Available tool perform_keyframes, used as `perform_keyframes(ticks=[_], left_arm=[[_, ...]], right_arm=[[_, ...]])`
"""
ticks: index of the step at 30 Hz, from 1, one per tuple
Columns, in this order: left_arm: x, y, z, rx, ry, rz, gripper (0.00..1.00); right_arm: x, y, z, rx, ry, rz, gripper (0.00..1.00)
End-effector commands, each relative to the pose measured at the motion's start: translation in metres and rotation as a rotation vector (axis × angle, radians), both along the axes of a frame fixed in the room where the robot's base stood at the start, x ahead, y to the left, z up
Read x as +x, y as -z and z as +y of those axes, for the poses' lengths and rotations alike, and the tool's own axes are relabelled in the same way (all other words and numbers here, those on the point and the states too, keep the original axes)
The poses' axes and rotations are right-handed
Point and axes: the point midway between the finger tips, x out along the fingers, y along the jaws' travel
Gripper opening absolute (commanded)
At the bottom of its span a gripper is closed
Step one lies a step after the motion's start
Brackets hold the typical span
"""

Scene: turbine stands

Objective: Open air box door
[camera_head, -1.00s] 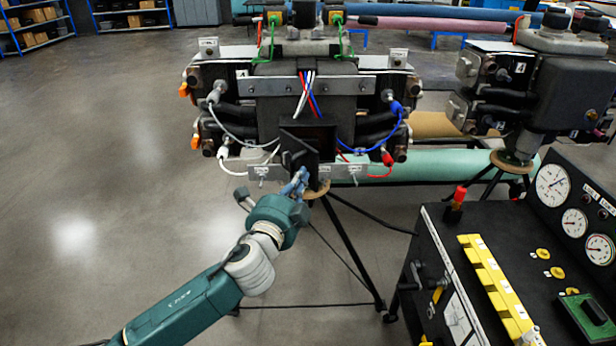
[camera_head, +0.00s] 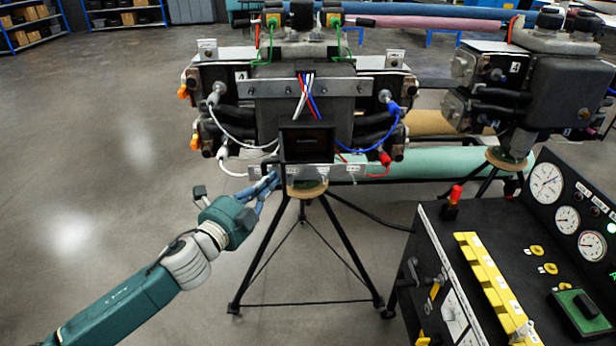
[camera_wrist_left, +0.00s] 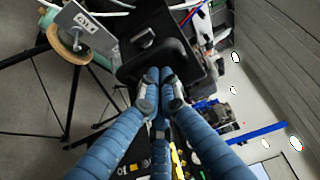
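The black air box (camera_head: 307,143) sits at the lower front of the turbine unit (camera_head: 305,105). Its dark rectangular front faces me in the head view. I cannot tell whether this is the door or the inside. My left gripper (camera_head: 272,181) is just below and left of the box. Its blue fingers (camera_wrist_left: 161,88) come together at their tips in the left wrist view. A dark rounded panel (camera_wrist_left: 155,58) with a small pale handle-like part is just past the tips; contact is unclear. My right gripper is in neither view.
The unit stands on a black tripod (camera_head: 291,225), whose legs spread below my left gripper. A black control console (camera_head: 440,280) with gauges and a yellow strip fills the lower right. White, red and blue leads hang around the box. The floor at left is clear.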

Motion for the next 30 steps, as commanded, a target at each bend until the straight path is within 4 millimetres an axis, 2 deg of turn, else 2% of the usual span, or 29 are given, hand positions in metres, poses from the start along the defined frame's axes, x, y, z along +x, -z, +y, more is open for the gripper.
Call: perform_keyframes(ticks=[3, 12, 30], left_arm=[[0.001, 0.0, 0.016, 0.003, -0.002, 0.001, 0.0], [0.006, 0.001, 0.04, 0.001, -0.001, 0.001, 0.0], [0.009, 0.001, 0.049, 0.0, 0.0, 0.001, 0.0]], right_arm=[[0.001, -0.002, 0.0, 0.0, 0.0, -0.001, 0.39], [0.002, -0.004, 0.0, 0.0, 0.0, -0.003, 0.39], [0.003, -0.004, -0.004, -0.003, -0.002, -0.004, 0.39]])
